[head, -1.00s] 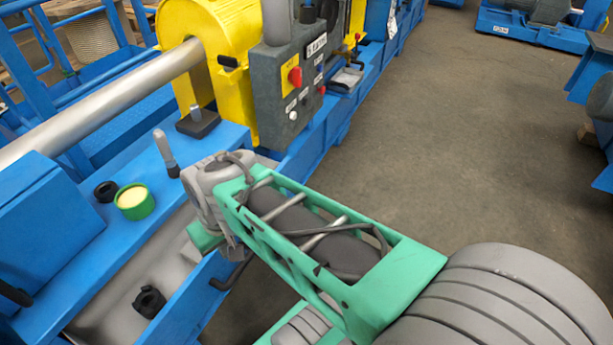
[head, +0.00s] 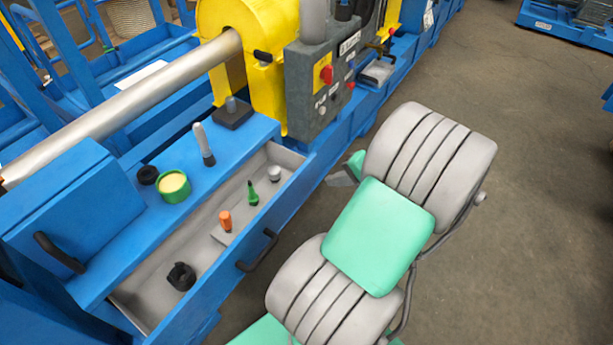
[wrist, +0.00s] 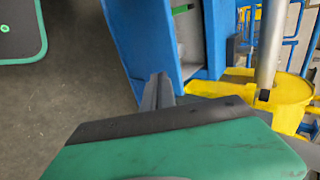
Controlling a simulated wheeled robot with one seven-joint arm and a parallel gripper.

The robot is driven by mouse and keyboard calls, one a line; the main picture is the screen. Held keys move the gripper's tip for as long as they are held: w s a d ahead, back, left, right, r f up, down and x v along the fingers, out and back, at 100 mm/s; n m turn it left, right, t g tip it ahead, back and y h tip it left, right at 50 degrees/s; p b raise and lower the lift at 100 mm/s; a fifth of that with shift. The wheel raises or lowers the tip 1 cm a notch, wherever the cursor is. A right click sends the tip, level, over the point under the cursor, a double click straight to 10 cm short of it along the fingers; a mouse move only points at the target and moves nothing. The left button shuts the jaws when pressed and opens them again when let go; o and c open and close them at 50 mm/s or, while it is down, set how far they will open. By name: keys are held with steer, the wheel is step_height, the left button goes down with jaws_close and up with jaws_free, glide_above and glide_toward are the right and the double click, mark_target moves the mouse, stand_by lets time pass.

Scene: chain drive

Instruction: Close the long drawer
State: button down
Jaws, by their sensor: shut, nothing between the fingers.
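The long drawer (head: 212,292) is pulled out of the blue bench in the head view, with its grey inside showing. Its dark bar handle (head: 258,250) is on the blue front face. Inside lie a black part (head: 181,276), an orange piece (head: 225,220), a green piece (head: 252,194) and a grey knob (head: 274,173). My gripper (head: 341,178) is mostly hidden behind my arm, to the right of the drawer's far end and apart from the handle. In the wrist view my gripper's fingers (wrist: 157,90) are together and empty, near blue bench structure.
On the bench top stand a green tin (head: 174,187), a black ring (head: 148,175) and a grey-handled tool (head: 203,143). A grey control box (head: 325,85) and a yellow housing (head: 235,30) rise beyond. The floor (head: 480,240) to the right is clear.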

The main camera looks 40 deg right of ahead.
mark_target(298, 178)
steer(key=x, duration=0.3)
steer(key=w+r+b+x, duration=0.1)
steer(key=x, duration=0.5)
steer(key=shift+w+a+r+b, duration=0.15)
steer(key=shift+w+a+b, duration=0.15)
steer(key=shift+w+a, duration=0.1)
steer(key=shift+w, duration=0.25)
